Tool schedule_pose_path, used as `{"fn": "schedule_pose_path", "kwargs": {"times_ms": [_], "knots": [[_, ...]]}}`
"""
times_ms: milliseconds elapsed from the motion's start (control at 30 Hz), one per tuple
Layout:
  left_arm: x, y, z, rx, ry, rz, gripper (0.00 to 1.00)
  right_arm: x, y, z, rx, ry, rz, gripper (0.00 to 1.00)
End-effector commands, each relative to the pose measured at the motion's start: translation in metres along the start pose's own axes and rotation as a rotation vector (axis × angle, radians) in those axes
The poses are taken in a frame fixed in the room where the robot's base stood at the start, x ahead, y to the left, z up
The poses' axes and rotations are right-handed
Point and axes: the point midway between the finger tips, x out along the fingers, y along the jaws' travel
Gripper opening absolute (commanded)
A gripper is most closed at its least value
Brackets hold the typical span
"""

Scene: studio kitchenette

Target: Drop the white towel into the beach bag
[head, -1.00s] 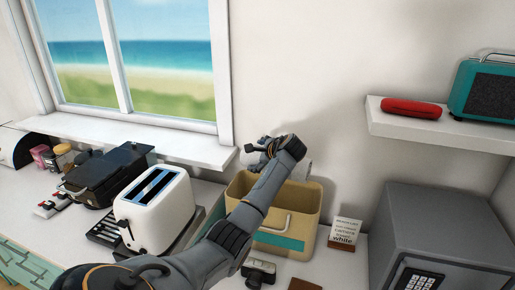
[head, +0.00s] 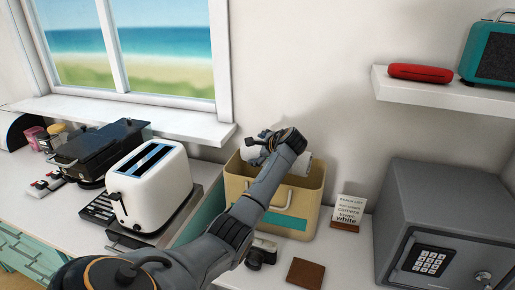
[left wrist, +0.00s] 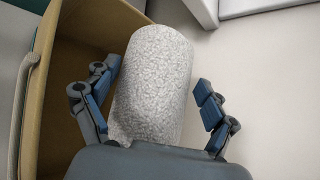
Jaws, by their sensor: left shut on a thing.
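The white towel is a rolled, speckled bundle in the left wrist view (left wrist: 155,80), and its end shows in the head view (head: 304,165). My left gripper (head: 268,150) is shut on it, with a finger on each side of the roll in the left wrist view (left wrist: 157,76). The beach bag is a tan, open-topped box with a teal stripe and a light handle (head: 312,195). The towel is at the bag's opening, by its back rim. In the left wrist view the bag's inside (left wrist: 62,75) lies left of the towel. My forearm hides part of the bag.
A white toaster (head: 150,185) and black grill (head: 100,150) stand left of the bag. A camera (head: 262,250), brown wallet (head: 305,273) and note card (head: 350,208) lie in front and right. A grey safe (head: 440,225) stands at right, below a shelf (head: 445,92).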

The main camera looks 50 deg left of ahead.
Motion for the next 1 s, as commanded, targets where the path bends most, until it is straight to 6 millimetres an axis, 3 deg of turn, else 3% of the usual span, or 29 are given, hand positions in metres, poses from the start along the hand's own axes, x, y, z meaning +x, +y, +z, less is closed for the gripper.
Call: {"fn": "schedule_pose_path", "kwargs": {"times_ms": [267,300,367,767,1000], "knots": [[0.0,-0.001,0.0,-0.003,-0.001,-0.003,0.43,-0.002,-0.004,-0.001,0.0,0.001,-0.004,0.4],[0.0,0.0,0.0,-0.002,-0.001,-0.003,0.91,-0.002,-0.004,-0.001,0.0,0.001,-0.005,0.4],[0.0,0.0,0.0,-0.002,-0.001,-0.002,1.0,-0.002,-0.004,-0.001,0.0,0.001,-0.005,0.4],[-0.001,0.001,-0.001,0.0,0.0,-0.001,1.0,-0.002,0.001,-0.001,-0.003,0.001,0.001,0.4],[-0.036,0.0,-0.002,-0.001,0.002,-0.005,1.0,-0.002,-0.001,-0.001,-0.001,0.001,-0.001,0.4]]}}
